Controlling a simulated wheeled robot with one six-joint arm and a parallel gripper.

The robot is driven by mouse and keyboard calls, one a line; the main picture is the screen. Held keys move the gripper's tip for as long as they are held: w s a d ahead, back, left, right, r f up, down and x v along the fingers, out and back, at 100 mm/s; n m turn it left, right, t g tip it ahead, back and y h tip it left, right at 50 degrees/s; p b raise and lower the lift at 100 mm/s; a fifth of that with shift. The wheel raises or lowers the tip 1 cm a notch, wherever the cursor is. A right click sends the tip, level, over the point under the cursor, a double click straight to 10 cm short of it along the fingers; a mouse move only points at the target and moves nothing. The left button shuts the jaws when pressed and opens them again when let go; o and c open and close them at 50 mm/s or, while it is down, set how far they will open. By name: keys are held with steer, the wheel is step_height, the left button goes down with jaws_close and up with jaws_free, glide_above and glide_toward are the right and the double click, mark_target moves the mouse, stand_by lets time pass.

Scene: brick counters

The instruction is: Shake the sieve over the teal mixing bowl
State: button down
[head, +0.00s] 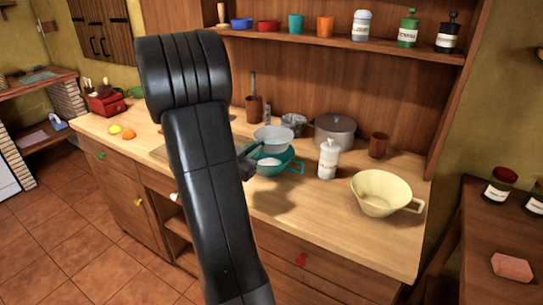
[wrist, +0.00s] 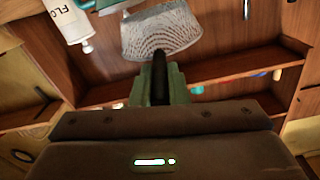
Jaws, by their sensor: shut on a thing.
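The sieve (head: 272,134) is a pale, rounded mesh basket. In the wrist view its mesh (wrist: 160,33) hangs just beyond my fingertips. My gripper (head: 250,158) is shut on the sieve, apparently by its handle; in the wrist view the closed jaws (wrist: 160,75) point at the mesh. The teal mixing bowl (head: 292,166) stands on the wooden counter directly below the sieve, which hides part of its rim and inside. A whitish patch shows in the bowl. My arm covers the area left of the bowl.
A white flour container (head: 328,160) stands right of the bowl; it also shows in the wrist view (wrist: 66,18). A cream bowl (head: 382,194) with a handle is farther right. A grey pot (head: 335,133) and a brown cup (head: 379,145) stand behind. The front right counter is clear.

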steer(key=shift+r+p, duration=1.7)
steer(key=shift+r, duration=0.35)
steer(key=shift+f, duration=0.1)
